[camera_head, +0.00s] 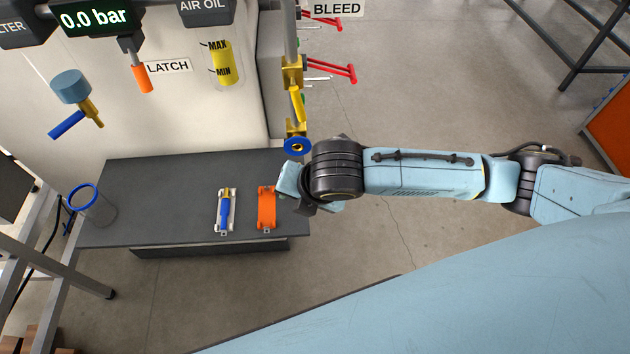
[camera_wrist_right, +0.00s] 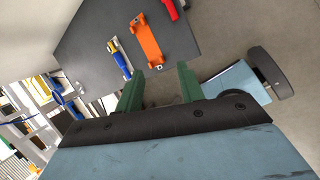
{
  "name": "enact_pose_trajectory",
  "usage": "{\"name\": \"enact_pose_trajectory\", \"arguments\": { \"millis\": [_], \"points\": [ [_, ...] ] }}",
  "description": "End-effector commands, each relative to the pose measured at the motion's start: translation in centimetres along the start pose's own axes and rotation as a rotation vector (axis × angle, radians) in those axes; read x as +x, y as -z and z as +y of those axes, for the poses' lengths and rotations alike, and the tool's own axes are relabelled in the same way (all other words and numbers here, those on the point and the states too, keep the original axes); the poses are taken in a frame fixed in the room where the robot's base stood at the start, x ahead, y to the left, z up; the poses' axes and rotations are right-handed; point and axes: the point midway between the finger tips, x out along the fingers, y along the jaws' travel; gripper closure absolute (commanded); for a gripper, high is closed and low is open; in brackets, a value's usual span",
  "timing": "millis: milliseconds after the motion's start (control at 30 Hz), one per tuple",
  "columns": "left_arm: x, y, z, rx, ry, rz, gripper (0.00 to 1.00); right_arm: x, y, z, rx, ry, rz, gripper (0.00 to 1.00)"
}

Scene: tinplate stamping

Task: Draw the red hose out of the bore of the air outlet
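The brass piping with a blue-ringed opening (camera_head: 297,146), which looks like the air outlet, hangs over the right end of the dark shelf in the head view. No hose is visible in that opening from here. A short red piece (camera_wrist_right: 168,8), possibly the hose, is cut off by the top edge of the right wrist view, beside the orange holder. My right gripper (camera_wrist_right: 160,78) has its two green fingers apart with nothing between them. In the head view my right wrist is just below and right of the blue ring, its fingers hidden. My left gripper is not in view.
On the dark shelf (camera_head: 150,190) lie an orange holder (camera_head: 267,208) and a white holder (camera_head: 219,222) with a blue-and-brass piece (camera_head: 226,205). Red handles (camera_head: 340,70) stick out behind. The shelf's middle is clear.

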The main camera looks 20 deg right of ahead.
Motion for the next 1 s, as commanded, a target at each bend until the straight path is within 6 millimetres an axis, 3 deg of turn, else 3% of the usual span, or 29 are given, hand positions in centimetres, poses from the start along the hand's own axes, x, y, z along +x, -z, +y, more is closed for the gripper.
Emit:
{"name": "enact_pose_trajectory", "arguments": {
  "millis": [133, 367, 1000],
  "points": [
    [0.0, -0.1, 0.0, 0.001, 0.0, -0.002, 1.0, -0.4, -2.2, -1.5, -0.218, 0.07, -0.036, 0.62],
    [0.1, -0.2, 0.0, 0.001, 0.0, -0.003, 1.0, 0.4, -3.2, -2.4, -0.311, 0.105, -0.043, 0.62],
    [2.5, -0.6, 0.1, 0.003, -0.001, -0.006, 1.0, 11.3, -3.7, -3.4, -0.307, 0.103, -0.043, 0.62]
  ]
}}
